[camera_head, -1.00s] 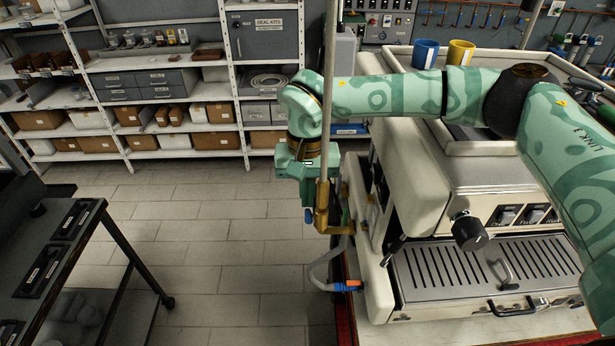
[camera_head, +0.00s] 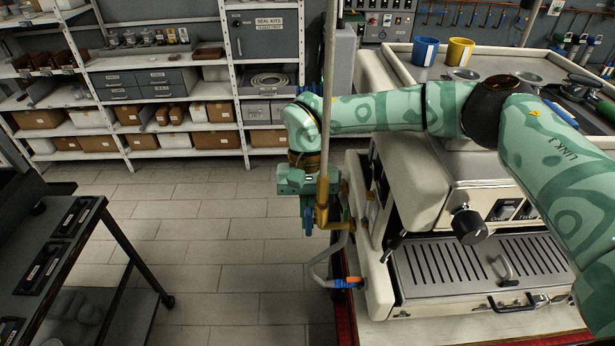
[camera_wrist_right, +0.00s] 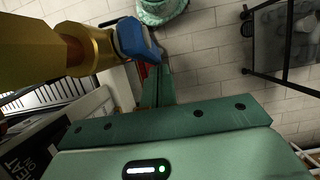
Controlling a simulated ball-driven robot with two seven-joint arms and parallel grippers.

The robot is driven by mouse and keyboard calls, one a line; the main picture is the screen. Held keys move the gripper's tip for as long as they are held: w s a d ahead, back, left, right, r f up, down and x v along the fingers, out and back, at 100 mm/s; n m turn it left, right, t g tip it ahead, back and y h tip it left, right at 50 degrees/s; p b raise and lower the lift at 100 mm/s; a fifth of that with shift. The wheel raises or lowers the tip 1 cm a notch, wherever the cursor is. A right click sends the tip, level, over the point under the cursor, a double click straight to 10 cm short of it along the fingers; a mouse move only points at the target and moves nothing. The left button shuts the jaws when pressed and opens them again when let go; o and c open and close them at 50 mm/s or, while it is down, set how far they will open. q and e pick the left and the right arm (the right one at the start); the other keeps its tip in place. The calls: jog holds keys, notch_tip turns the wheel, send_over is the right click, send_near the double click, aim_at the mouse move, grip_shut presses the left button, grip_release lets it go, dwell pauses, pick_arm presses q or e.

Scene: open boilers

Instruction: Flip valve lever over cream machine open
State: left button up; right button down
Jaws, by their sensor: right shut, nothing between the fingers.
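The cream machine (camera_head: 412,190) stands at right on a counter with a red edge. A brass valve (camera_head: 345,224) sits on the pipe at its left side. A blue lever (camera_head: 308,218) hangs beside it, and the same blue lever (camera_wrist_right: 135,38) shows next to brass in the right wrist view. My right gripper (camera_head: 306,203) points down at the valve, its fingers mostly hidden in the head view. In the right wrist view its green fingers (camera_wrist_right: 158,85) are together and empty, close to the blue lever; contact cannot be told. My left gripper is not in view.
A vertical pipe (camera_head: 327,90) rises in front of my right wrist. A hose with an orange and blue fitting (camera_head: 347,283) is below. Mugs (camera_head: 425,51) stand on the machine. A dark cart (camera_head: 60,240) is at left, with clear tiled floor between.

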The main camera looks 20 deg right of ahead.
jog(key=shift+s+a+f+g, duration=0.1)
jog(key=shift+s+g, duration=0.1)
jog(key=shift+g, duration=0.2)
dwell(0.5)
jog(key=p+v, duration=0.4)
jog(key=v, duration=1.2)
jog(key=shift+d, duration=0.2)
jog(key=shift+w, duration=0.1)
